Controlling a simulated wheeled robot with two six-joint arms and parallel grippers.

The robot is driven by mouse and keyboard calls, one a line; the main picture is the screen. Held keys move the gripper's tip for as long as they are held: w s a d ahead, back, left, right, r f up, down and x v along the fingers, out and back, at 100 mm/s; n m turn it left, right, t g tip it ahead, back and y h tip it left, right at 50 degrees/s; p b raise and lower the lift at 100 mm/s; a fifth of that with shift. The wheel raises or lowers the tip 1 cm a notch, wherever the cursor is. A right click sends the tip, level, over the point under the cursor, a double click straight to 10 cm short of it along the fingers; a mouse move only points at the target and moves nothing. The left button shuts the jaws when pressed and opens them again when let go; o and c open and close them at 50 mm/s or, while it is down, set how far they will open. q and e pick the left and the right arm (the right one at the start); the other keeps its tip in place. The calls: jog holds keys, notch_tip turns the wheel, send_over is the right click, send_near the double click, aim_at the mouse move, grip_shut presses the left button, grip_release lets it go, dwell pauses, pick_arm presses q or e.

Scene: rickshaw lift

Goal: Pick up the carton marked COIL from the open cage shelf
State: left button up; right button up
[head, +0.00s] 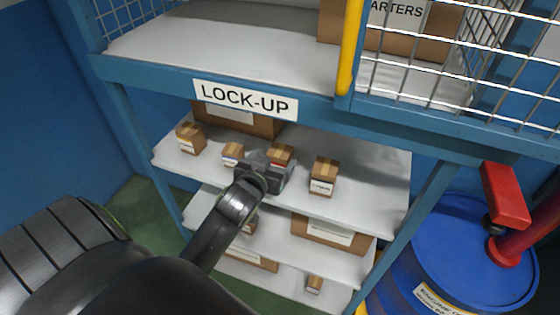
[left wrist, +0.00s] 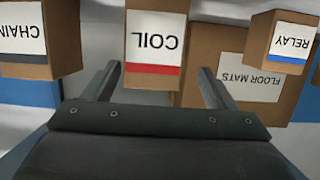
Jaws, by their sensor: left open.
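The COIL carton (left wrist: 154,50) is a small brown box with a white label and a red stripe. In the left wrist view it shows upside down, ahead of the fingers and slightly left of the middle of the gap. In the head view it stands on the upper shelf (head: 370,205) under the LOCK-UP sign, just beyond my left gripper (head: 268,160), which partly hides the carton (head: 281,153). My left gripper is open (left wrist: 158,85), one finger on each side of the line to the carton. I cannot tell whether they touch. My right gripper is not in view.
The CHAIN carton (left wrist: 35,38) and RELAY carton (left wrist: 285,42) flank it. A larger FLOOR MATS carton (left wrist: 230,80) stands behind. The blue shelf beam with the LOCK-UP sign (head: 245,100) runs above. A blue drum (head: 465,250) and red object (head: 505,195) stand at right.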

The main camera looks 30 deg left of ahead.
aim_at(282, 150)
pick_arm(q)
jog(key=shift+w+r, duration=0.1)
jog(key=shift+w, duration=0.3)
jog(key=w, duration=0.2)
jog(key=w+p, duration=0.1)
jog(key=shift+w+f, duration=0.2)
jog(key=shift+f, duration=0.05)
jog(key=shift+w+a+f, duration=0.2)
jog(key=shift+w+f, duration=0.05)
jog(key=shift+w, duration=0.2)
jog(key=shift+c, duration=0.3)
jog(key=shift+r, duration=0.1)
jog(key=c, duration=1.3)
